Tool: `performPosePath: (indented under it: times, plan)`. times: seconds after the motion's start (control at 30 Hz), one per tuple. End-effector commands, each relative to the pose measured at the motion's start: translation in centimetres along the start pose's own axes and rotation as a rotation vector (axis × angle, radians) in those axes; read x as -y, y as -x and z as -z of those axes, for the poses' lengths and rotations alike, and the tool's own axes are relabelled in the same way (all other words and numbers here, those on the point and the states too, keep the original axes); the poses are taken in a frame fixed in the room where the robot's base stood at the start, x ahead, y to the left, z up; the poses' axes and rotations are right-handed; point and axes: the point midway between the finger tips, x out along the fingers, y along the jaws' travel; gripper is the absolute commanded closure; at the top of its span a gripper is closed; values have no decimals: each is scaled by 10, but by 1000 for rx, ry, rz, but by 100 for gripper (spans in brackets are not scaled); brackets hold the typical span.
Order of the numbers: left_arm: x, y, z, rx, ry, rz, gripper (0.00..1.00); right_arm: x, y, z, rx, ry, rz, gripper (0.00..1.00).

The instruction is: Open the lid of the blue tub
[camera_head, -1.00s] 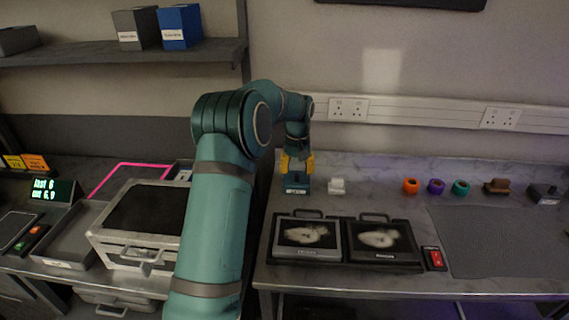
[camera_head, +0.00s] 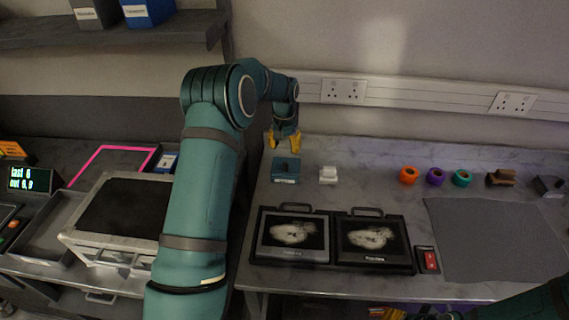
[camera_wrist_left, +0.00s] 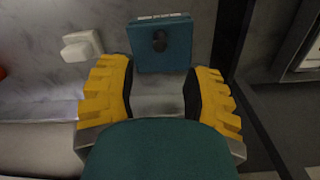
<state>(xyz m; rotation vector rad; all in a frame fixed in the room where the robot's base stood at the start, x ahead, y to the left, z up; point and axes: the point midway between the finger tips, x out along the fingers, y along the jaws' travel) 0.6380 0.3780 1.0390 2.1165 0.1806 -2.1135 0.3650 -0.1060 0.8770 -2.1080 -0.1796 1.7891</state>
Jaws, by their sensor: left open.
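The small blue tub (camera_head: 285,169) stands on the bench, with a pale label on its front. In the left wrist view the tub (camera_wrist_left: 162,50) shows a dark round knob or hole on its top; I cannot tell if the lid is raised. My left gripper (camera_head: 285,140) is open and empty, above and behind the tub. In the left wrist view its yellow fingers (camera_wrist_left: 160,95) are spread apart, with the tub beyond their tips. My right gripper (camera_head: 385,312) shows only as yellow parts at the bottom edge.
A white block (camera_head: 328,175) stands close right of the tub. Two framed picture panels (camera_head: 333,239) lie in front. Orange (camera_head: 409,175), purple and teal rings sit farther right. A grey mat (camera_head: 490,238) lies at right. A silver case (camera_head: 125,217) stands left.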

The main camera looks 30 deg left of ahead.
Motion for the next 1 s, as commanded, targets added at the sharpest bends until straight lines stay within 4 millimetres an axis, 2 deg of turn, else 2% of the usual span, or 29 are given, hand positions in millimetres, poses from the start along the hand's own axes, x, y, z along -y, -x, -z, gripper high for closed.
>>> performPosePath:
  times: [0.03, 0.2, 0.4, 0.6, 0.87, 0.9, 0.97, 1.0]
  plan:
    - [0, -12, -1, 5, 0, 0, 50, 0, 0, 0, 0, 0, 0, 53]
    - [0, -44, -1, 4, 1, 0, 50, 0, 0, 0, 0, 0, 0, 53]
    - [0, -71, 0, 1, 0, 0, 50, 0, 0, 0, 0, 1, 0, 53]
    - [0, -82, 0, 0, 1, 0, 50, 0, 0, 0, 0, 1, 0, 53]
    - [0, -82, 0, 0, 1, 0, 50, 0, 1, 0, 0, 1, 0, 53]
    - [0, -82, 0, 0, 1, 0, 55, 0, 1, 0, 0, 1, 0, 53]
    - [0, -82, 0, 0, 1, 0, 76, 0, 1, 0, 0, 1, 0, 53]
    - [0, -82, 0, 0, 1, 0, 90, 0, 1, 0, 0, 1, 0, 53]
